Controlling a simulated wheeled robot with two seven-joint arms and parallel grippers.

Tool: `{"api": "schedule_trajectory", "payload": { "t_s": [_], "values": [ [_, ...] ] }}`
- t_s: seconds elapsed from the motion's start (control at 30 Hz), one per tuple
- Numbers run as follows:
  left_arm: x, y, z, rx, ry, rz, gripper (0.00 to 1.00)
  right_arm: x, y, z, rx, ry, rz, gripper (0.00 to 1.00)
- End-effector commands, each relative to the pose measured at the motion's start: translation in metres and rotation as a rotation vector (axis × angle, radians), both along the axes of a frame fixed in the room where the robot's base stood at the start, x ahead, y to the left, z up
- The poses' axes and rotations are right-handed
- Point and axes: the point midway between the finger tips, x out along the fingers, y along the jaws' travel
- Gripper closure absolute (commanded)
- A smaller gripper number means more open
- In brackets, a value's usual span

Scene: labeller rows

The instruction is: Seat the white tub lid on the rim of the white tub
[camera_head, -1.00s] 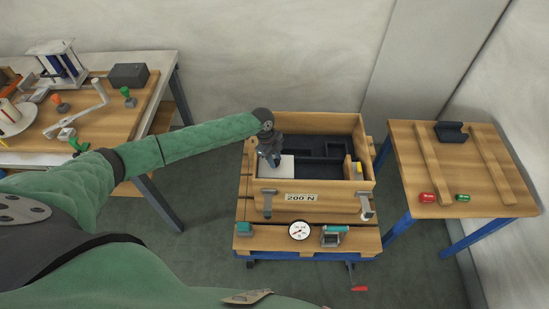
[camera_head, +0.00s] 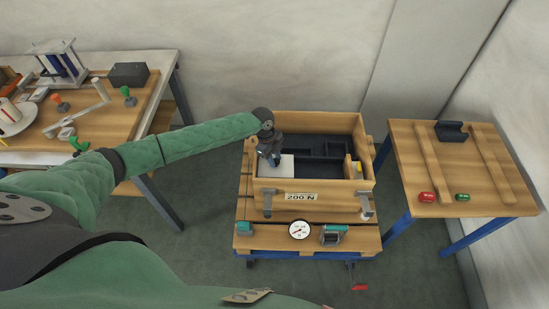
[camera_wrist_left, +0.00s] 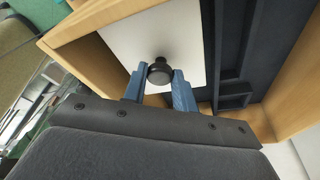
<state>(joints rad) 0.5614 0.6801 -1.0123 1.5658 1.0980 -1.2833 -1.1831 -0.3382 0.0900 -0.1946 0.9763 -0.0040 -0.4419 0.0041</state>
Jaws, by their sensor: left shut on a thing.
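The white tub lid (camera_head: 284,167) is a flat white square plate inside the left part of a wooden crate. In the left wrist view the lid (camera_wrist_left: 185,35) has a round black knob (camera_wrist_left: 160,71) on top. My left gripper (camera_head: 271,160) is over the lid, and its blue fingers (camera_wrist_left: 160,82) are shut on the knob. I cannot make out the white tub apart from the lid; anything under the plate is hidden. I cannot tell whether the lid touches a rim. My right gripper is not in view.
The wooden crate (camera_head: 260,183) has raised walls around the lid and dark compartments (camera_head: 325,149) to its right. A gauge (camera_head: 300,230) and a clamp-like device (camera_head: 333,235) are in front. A side table (camera_head: 475,165) stands right; a cluttered bench (camera_head: 150,100) stands left.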

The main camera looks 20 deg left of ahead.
Motion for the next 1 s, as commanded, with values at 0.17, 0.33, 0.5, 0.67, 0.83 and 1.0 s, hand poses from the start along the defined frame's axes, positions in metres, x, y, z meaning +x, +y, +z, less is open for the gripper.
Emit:
{"api": "schedule_trajectory", "payload": {
  "t_s": [0.17,0.33,0.5,0.67,0.83,1.0],
  "values": [
    [0.000,0.000,0.001,0.000,0.000,0.000,0.95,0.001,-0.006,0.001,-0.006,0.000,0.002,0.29],
    [0.000,0.000,0.000,0.000,0.000,0.000,0.95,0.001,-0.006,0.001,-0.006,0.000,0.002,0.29],
    [0.000,0.000,0.000,0.000,0.000,0.000,0.95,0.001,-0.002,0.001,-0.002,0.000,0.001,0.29],
    [0.000,0.000,0.000,0.000,0.000,0.000,0.95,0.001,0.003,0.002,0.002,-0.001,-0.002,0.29],
    [0.000,0.000,0.000,0.000,0.000,0.000,0.95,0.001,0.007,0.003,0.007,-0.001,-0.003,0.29],
    [0.000,0.000,0.000,0.000,0.000,0.000,0.95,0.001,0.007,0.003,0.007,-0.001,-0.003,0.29]
  ]
}}
